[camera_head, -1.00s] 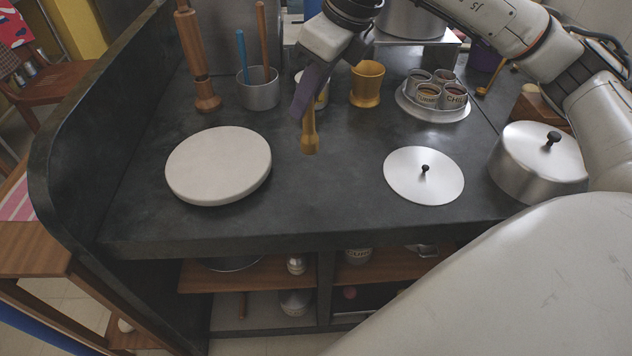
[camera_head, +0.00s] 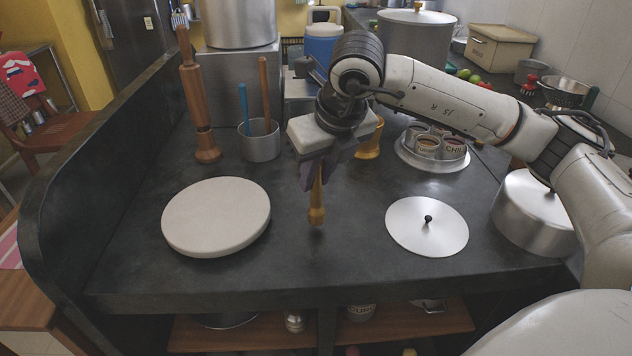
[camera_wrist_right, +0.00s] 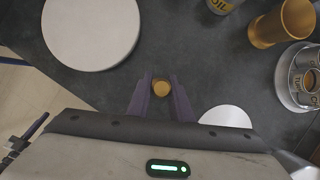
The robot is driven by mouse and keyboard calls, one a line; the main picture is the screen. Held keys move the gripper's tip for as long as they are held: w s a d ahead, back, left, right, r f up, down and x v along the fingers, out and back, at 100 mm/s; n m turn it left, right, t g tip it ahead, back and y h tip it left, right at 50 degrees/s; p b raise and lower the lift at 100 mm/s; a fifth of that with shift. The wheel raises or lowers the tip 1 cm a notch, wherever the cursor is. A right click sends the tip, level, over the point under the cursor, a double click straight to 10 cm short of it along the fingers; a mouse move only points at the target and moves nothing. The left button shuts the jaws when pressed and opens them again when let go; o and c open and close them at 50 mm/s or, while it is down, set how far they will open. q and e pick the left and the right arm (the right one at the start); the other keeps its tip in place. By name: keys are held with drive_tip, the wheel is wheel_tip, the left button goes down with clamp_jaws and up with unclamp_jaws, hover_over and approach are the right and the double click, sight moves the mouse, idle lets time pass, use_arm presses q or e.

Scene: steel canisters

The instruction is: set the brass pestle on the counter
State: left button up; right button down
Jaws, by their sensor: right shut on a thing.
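The brass pestle (camera_head: 316,205) hangs upright from my right gripper (camera_head: 316,178), which is shut on its upper part. Its thick lower end is above or at the dark counter (camera_head: 340,262), between the white round board and the flat lid; I cannot tell if it touches. In the right wrist view the pestle's round end (camera_wrist_right: 161,88) shows between the purple fingers (camera_wrist_right: 161,98). A brass mortar (camera_head: 369,140) stands behind, partly hidden by my right gripper. My left gripper is not in view.
The white round board (camera_head: 216,216) lies at left, the flat steel lid (camera_head: 427,226) at right. A lidded pot (camera_head: 535,222), a spice-tin tray (camera_head: 432,163), a steel cup (camera_head: 259,143) and a wooden mill (camera_head: 199,100) stand around. The counter's front middle is clear.

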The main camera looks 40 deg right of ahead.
drive_tip(key=shift+f, duration=0.7)
drive_tip(key=shift+f, duration=0.15)
drive_tip(key=c, duration=1.6)
unclamp_jaws()
drive_tip(key=shift+r, duration=0.25)
drive_tip(key=v, duration=1.2)
drive_tip(key=shift+p, duration=0.35)
